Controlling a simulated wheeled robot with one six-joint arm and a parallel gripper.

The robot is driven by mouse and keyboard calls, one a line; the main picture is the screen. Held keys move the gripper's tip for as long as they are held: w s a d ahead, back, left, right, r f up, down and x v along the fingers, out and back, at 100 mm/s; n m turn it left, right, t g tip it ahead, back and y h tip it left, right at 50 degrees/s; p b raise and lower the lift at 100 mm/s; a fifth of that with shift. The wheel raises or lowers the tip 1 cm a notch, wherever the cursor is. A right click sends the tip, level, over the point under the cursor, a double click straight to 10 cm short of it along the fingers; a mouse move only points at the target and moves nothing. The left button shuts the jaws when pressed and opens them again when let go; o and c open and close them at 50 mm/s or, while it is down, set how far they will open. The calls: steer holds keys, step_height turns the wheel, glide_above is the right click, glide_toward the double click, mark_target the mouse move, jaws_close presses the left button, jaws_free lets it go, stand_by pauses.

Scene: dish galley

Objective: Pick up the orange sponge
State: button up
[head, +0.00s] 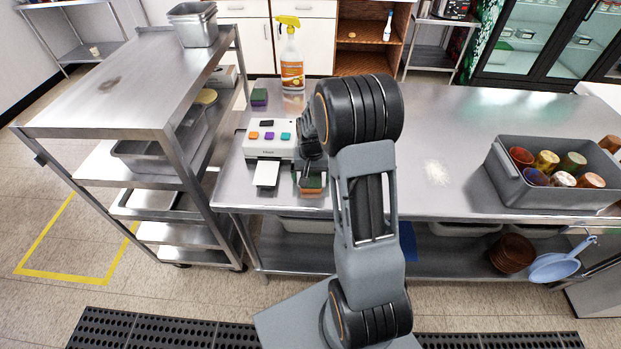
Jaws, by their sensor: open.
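An orange sponge (313,184) with a green layer lies near the front edge of the steel counter (440,130), right of a white device. My gripper (309,172) is open and points down right at the sponge, partly covering it. I cannot tell whether the fingers touch the sponge or are around it. My arm hides the counter just right of the sponge.
The white device (257,146) with coloured buttons stands close left, a white card (266,174) before it. Behind are a spray bottle (291,62) and a dark green-and-purple sponge (259,97). A grey bin (515,190) of cups stands right.

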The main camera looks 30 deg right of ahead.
steer(key=c, duration=1)
steer(key=shift+r, duration=0.1)
steer(key=shift+r, duration=0.55)
steer(key=s+d+r+b, duration=0.2)
steer(key=s+d+r, duration=0.5)
steer(key=s+r, duration=0.4)
steer(key=shift+s+d+r, duration=0.15)
steer(key=shift+s+r, duration=0.25)
steer(key=shift+s, duration=0.1)
